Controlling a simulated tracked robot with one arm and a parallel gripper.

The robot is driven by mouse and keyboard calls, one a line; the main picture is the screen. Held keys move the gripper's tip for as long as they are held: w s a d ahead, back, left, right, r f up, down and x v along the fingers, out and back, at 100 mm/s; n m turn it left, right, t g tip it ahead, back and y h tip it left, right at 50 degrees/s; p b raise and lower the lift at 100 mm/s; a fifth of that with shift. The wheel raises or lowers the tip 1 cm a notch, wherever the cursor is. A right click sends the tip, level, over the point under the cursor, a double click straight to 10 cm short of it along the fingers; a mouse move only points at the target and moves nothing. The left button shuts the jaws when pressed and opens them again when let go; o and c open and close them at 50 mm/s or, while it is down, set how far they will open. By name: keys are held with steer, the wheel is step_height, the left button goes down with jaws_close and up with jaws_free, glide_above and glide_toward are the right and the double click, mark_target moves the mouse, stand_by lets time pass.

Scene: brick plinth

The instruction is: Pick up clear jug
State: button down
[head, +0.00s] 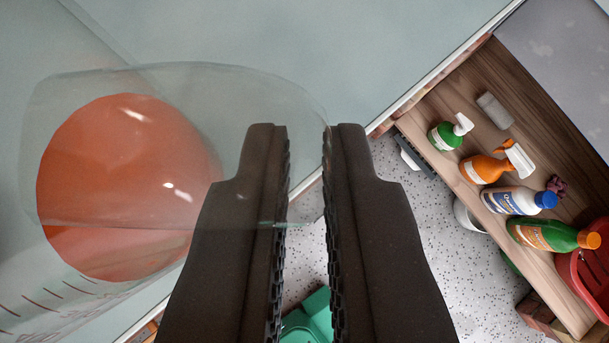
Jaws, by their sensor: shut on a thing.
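The clear jug (200,95) fills the left side of the head view, large and close to the camera. It looks tilted, with dark measuring marks on its wall at the lower left. An orange-red round shape (125,185) shows in or through the jug; I cannot tell if it is its contents or something behind. My gripper (308,150) is in the middle with its two dark fingers a narrow gap apart. The jug's thin clear edge reaches between the fingers, and the gripper is shut on it. The left finger hides part of the jug.
A wooden shelf (520,95) at the right holds a green spray bottle (441,137), an orange spray bottle (483,169), a white bottle (512,201), a green bottle (545,235) and a grey block (494,110). A red container (590,275) sits lower right. Speckled floor (425,240) lies below.

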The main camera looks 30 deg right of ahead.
steer(key=s+a, duration=0.3)
steer(key=s, duration=0.3)
steer(key=shift+r, duration=0.35)
